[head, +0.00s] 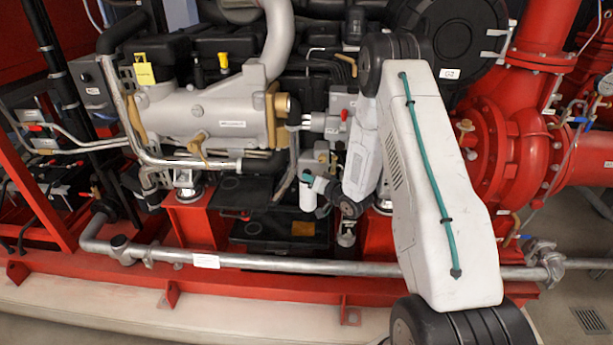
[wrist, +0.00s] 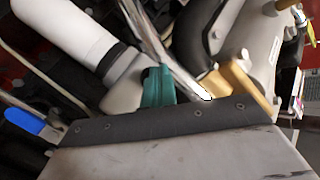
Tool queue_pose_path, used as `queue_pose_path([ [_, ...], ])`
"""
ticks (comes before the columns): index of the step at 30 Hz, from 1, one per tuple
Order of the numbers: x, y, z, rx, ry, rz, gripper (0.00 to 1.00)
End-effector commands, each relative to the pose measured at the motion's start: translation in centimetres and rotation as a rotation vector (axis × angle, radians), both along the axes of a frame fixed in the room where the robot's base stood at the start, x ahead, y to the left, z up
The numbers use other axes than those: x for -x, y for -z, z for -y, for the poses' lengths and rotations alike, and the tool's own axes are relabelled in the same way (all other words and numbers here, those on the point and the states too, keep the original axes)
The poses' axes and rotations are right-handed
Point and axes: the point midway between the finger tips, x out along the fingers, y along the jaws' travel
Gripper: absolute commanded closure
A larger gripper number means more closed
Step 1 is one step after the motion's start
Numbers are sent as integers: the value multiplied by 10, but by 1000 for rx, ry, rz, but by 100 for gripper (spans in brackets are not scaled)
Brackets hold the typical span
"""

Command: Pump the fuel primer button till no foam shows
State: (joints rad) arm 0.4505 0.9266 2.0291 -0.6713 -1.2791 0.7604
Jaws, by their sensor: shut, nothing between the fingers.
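My gripper (wrist: 158,84) shows in the wrist view as teal fingertips, closed together with nothing between them. They overlap the side of a grey filter head (wrist: 124,84); I cannot tell whether they touch it. A white filter canister (wrist: 65,30) with a dark band joins that head. In the head view, the teal tip of my gripper (head: 308,178) is at the top of the small white canister (head: 308,198), left of my wrist. I cannot make out the primer button; the fingers may hide it. No foam is visible.
A silver pipe (wrist: 160,45) and a black hose (wrist: 203,35) pass close beside the fingers. A blue handle (wrist: 35,124) is at the left of the wrist view. In the head view, a long grey pipe (head: 290,264) runs low along the red frame, and the grey engine part (head: 205,110) is left.

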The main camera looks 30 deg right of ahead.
Motion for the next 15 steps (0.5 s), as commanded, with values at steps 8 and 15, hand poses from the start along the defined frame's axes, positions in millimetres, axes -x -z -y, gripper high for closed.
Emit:
queue_pose_path([
  [8, 13, 0, -9, 0, 0, 0, 100],
  [15, 14, 0, -9, 1, 0, 0, 100],
])
